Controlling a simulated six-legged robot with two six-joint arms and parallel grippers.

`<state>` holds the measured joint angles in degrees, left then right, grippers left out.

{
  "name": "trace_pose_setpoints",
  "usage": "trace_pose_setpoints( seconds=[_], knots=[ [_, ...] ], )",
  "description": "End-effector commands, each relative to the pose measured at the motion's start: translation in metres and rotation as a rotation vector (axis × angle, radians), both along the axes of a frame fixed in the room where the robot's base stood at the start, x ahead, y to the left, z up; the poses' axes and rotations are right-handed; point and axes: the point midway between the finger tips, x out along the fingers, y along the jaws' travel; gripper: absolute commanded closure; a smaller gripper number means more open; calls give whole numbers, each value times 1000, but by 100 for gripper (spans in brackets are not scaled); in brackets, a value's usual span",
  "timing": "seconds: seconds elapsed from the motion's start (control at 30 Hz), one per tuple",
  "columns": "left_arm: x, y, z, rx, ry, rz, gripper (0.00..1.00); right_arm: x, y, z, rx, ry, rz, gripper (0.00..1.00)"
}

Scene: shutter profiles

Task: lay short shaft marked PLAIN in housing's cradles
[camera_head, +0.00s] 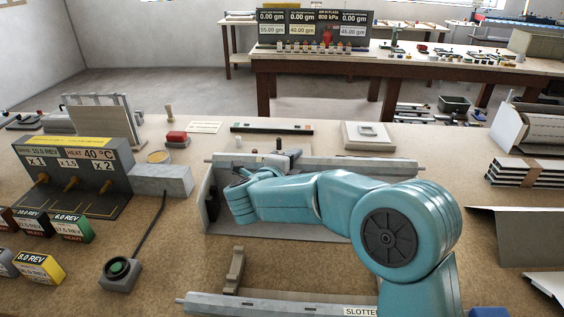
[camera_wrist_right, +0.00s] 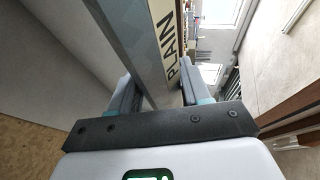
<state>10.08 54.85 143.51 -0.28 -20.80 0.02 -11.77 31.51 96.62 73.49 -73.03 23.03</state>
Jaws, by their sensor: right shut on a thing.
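My right gripper (camera_head: 284,160) is shut on the grey shaft marked PLAIN (camera_head: 350,164). In the right wrist view, the shaft (camera_wrist_right: 128,42) with its PLAIN label runs between the two fingers (camera_wrist_right: 158,92). In the head view, the shaft lies across the upper part of the grey housing (camera_head: 211,205), roughly level. My teal right arm covers much of the housing and hides its cradles, so I cannot tell whether the shaft touches them. My left gripper is not in view.
A second shaft, marked SLOTTED (camera_head: 270,303), lies at the front beside a small upright support (camera_head: 235,268). A control box (camera_head: 75,172) and a grey block (camera_head: 160,180) stand left of the housing. Stacked profiles (camera_head: 525,172) lie at the right.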

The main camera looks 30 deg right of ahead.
Motion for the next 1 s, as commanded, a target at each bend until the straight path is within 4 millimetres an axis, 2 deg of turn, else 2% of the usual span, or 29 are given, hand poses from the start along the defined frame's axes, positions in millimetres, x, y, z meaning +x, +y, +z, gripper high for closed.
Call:
trace_pose_setpoints(
  seconds=[0.37,1.0],
  knots=[
    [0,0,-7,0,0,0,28,-10,-8,-9,-4,-6,-28,97],
    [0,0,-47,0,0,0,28,-5,-7,-63,-4,-5,-25,97]
  ],
)
